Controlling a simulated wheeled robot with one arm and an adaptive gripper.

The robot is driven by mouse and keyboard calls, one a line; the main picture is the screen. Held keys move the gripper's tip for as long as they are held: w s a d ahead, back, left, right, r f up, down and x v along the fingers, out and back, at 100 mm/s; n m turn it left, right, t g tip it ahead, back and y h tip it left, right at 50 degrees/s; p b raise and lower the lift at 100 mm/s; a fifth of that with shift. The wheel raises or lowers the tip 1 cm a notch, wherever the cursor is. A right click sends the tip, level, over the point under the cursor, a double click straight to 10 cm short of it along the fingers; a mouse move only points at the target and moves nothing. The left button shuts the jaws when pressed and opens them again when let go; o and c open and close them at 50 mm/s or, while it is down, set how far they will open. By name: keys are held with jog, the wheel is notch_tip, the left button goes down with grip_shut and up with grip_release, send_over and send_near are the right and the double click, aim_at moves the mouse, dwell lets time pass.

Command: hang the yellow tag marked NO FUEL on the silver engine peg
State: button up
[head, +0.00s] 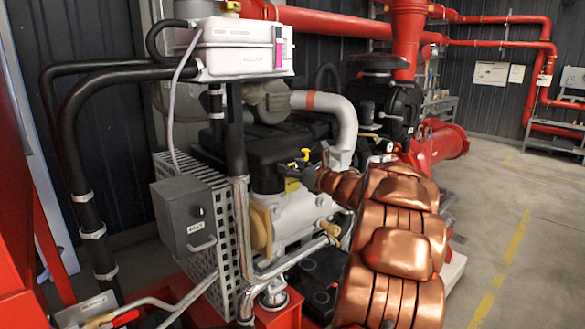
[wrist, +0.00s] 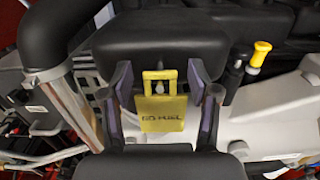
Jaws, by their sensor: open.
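The yellow tag (wrist: 163,113) marked NO FUEL hangs upright in the middle of the wrist view, its lettering facing the camera. A small pale tip, which looks like the silver engine peg (wrist: 160,88), shows inside the tag's square loop. I cannot tell how far the loop sits over it. My gripper (wrist: 159,85) is open, with one finger on each side of the tag and visible gaps between. In the head view my gripper (head: 303,172) is at the engine's near side, and a bit of the yellow tag (head: 291,171) shows beside it. The peg is hidden there.
The black engine cover (wrist: 160,45) is right behind the tag. A yellow-topped dipstick (wrist: 261,50) stands to the right, and a thick black hose (wrist: 55,35) is at left. A grey control box (head: 185,215) and white box (head: 243,45) flank the engine. Floor at right is clear.

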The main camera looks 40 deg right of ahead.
jog(key=shift+s, duration=0.1)
jog(key=s, duration=1.1)
jog(key=shift+s+a+f, duration=0.15)
jog(key=shift+s+f, duration=0.05)
jog(key=shift+s, duration=0.2)
jog(key=w+a+m+g+h, duration=0.4)
jog(key=w+m+h, duration=0.2)
jog(key=m, duration=0.7)
jog(key=s+a+f+m+g, duration=0.55)
jog(key=a+f+m, duration=0.25)
jog(key=a+m, duration=0.3)
jog(key=s+a+f+m+g+y, duration=0.2)
jog(key=s+a+f+m+g, duration=0.1)
jog(key=s+a, duration=0.6)
jog(key=s+a+f+m+g+y, duration=0.2)
jog(key=s+a+f+m+g, duration=0.2)
jog(key=s+a, duration=0.6)
jog(key=s+a+f+m+g+y, duration=0.2)
jog(key=s+a+f+m+g, duration=0.1)
jog(key=s+a, duration=0.6)
jog(key=shift+s+a+f+m+g, duration=0.2)
jog(key=shift+s+a+m+g, duration=0.2)
jog(key=shift+m, duration=0.5)
